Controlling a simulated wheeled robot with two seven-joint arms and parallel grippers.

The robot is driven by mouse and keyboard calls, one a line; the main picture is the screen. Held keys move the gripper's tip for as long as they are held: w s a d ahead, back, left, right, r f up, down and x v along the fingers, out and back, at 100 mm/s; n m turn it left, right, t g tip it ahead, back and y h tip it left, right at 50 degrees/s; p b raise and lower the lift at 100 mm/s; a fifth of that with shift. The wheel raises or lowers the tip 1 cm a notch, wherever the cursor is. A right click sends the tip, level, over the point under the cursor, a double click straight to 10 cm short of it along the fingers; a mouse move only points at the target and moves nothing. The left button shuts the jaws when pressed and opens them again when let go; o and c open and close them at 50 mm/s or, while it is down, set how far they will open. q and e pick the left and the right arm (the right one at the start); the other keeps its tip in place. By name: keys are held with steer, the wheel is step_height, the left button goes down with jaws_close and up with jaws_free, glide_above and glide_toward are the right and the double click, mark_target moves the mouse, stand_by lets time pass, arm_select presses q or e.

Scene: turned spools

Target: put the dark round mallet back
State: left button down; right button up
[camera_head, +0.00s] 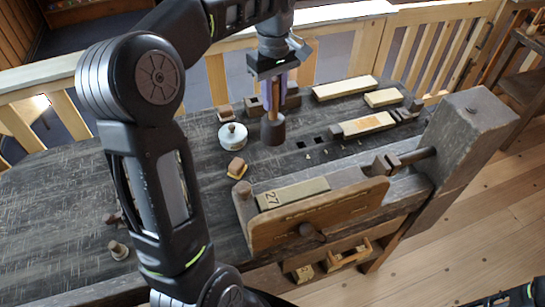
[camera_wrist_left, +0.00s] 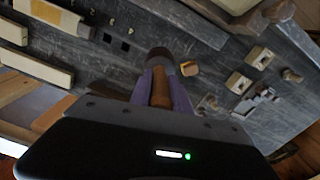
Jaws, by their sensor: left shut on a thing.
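The dark round mallet (camera_head: 272,131) hangs head down below my left gripper (camera_head: 275,92). The gripper's purple fingers are shut on its brown handle. The mallet head is over the back middle of the workbench; I cannot tell whether it touches the top. In the left wrist view the dark head (camera_wrist_left: 160,60) points away from my left gripper (camera_wrist_left: 161,92), with the handle between the fingers. A wooden block (camera_head: 291,100) stands behind the mallet, partly hidden by it.
A white lidded pot (camera_head: 233,137) stands left of the mallet, with a small brown-and-yellow block (camera_head: 237,168) in front. Pale wooden bars (camera_head: 345,88) lie at the back right. A wooden vise (camera_head: 318,208) is at the front. The bench's left part (camera_head: 50,200) is largely clear.

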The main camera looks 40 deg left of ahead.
mark_target(274, 119)
arm_select(q)
step_height(274, 119, down, 6)
steer(key=shift+f+p, duration=0.1)
steer(key=shift+p, duration=0.3)
step_height(274, 119, down, 3)
steer(key=shift+f+p, duration=0.1)
steer(key=shift+p, duration=0.3)
steer(key=shift+f, duration=0.25)
steer(key=shift+f, duration=0.15)
steer(key=c, duration=1.2)
jaws_free()
steer(key=shift+c, duration=0.2)
